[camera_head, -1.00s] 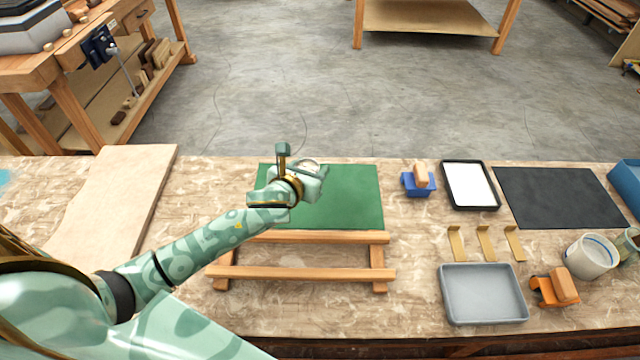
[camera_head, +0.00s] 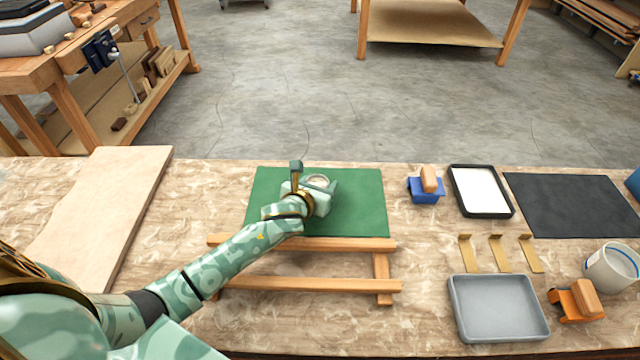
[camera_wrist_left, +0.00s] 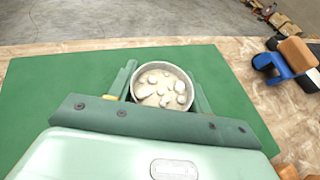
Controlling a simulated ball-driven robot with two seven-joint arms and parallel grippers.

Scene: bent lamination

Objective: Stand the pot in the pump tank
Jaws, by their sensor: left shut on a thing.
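The pot (camera_head: 319,180) is a small round vessel with a light rim, over the green mat (camera_head: 360,205). In the left wrist view the pot (camera_wrist_left: 163,86) has cream-coloured, lumpy contents and sits upright between two green fingers. My left gripper (camera_head: 316,187) is shut on it. The gripper hides the pot's lower part, so I cannot tell whether its base touches the mat. Nothing in view can be clearly recognised as the pump tank. My right gripper is not in view.
A wooden frame (camera_head: 330,284) lies in front of the mat. A pale board (camera_head: 100,215) lies left.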

